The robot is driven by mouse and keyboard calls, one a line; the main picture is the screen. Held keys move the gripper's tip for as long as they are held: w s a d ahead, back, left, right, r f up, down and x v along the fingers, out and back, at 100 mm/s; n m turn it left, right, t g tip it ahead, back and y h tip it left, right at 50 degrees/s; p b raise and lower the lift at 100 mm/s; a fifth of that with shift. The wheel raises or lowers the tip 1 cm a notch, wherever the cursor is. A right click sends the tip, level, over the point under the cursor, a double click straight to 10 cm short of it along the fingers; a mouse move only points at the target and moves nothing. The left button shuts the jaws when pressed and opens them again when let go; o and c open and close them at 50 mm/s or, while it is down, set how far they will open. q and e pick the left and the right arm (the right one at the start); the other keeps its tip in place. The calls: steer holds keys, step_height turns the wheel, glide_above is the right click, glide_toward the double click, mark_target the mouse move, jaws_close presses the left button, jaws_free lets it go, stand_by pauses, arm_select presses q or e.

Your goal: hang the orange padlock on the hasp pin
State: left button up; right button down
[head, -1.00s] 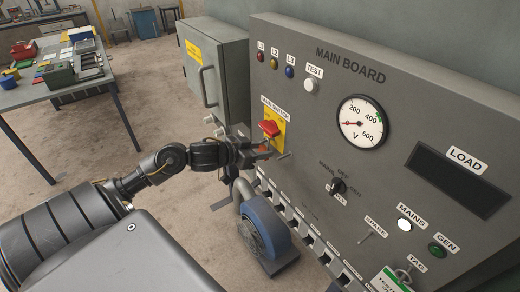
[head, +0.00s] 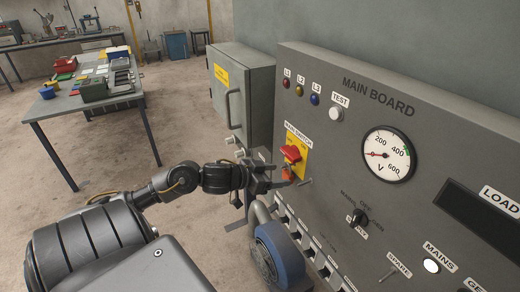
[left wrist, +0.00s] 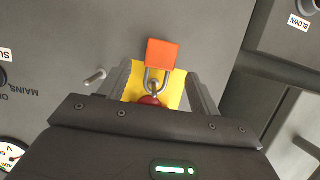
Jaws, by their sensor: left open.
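The orange padlock (head: 288,173) is on the board just below the red main switch (head: 291,153) on its yellow plate. In the left wrist view, the padlock (left wrist: 162,54) has its shackle at a small metal pin or loop (left wrist: 153,87) beside the red knob; the shackle appears to be around it. My left gripper (head: 279,181) is at the padlock in the head view. In the left wrist view its open fingers (left wrist: 160,82) stand on either side of the shackle, apparently clear of it. My right gripper is out of view.
A bare metal peg (left wrist: 95,77) sticks out beside the left gripper's finger. A grey cabinet (head: 240,95) stands left of the board. A blue round machine (head: 280,252) is below my gripper. A table (head: 85,105) with bins stands at left.

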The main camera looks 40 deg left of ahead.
arm_select(q)
steer(key=v, duration=0.8)
steer(key=shift+s, duration=0.35)
steer(key=shift+r, duration=0.1)
